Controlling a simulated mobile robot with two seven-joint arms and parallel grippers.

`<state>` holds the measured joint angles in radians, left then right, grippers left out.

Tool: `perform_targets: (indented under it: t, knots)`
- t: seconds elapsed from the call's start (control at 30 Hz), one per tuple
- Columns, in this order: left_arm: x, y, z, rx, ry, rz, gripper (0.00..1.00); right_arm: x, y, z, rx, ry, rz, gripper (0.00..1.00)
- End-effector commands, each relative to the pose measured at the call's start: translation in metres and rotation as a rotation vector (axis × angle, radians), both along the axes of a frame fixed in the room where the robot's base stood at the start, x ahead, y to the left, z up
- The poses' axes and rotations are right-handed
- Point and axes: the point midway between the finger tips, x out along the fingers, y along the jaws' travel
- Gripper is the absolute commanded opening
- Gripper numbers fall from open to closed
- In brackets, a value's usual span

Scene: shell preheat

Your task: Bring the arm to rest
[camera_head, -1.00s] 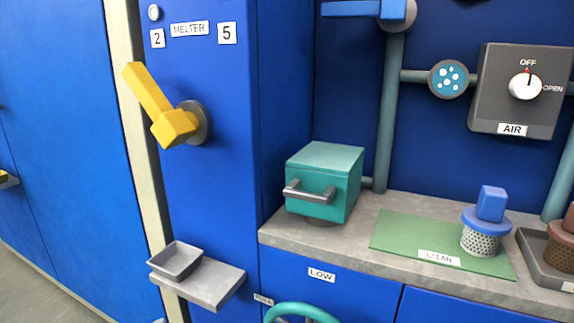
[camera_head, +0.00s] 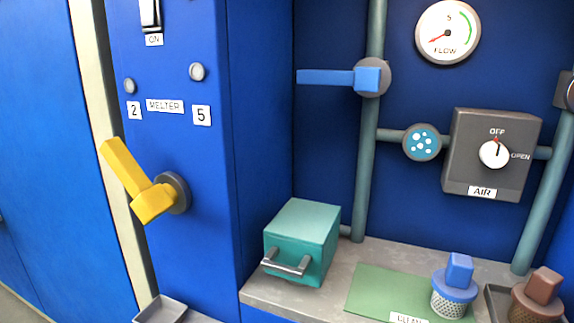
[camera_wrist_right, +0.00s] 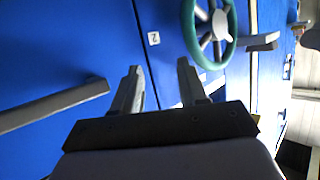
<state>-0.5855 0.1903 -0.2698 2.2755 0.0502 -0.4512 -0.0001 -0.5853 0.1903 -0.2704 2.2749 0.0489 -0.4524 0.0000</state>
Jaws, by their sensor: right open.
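My right gripper (camera_wrist_right: 160,88) shows in the right wrist view. Its two fingers stand apart with nothing between them. Blue cabinet fronts lie beyond the fingers, and a green handwheel (camera_wrist_right: 188,28) is beyond and to the right of them. Neither of my grippers shows in the head view. The right gripper's place relative to the counter cannot be told from the head view.
The melter panel has a yellow lever (camera_head: 140,187). A teal box (camera_head: 302,240), a green mat (camera_head: 372,290) and a blue-topped strainer (camera_head: 455,287) are on the counter (camera_head: 262,291). A grey bar handle (camera_wrist_right: 55,104) crosses the left of the wrist view.

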Motion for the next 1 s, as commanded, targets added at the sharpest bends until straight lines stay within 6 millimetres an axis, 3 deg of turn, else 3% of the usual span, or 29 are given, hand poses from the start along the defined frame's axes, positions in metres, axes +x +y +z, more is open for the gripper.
perform_targets:
  t: [0.03,0.53,1.0]
  knots:
    - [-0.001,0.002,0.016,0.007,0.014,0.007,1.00,-0.001,-0.003,0.016,-0.007,0.014,-0.007,0.43]
    - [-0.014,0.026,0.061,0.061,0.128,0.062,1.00,-0.014,-0.026,0.062,-0.060,0.126,-0.063,0.43]
    - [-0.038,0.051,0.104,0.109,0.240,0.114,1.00,-0.038,-0.051,0.104,-0.108,0.239,-0.114,0.43]
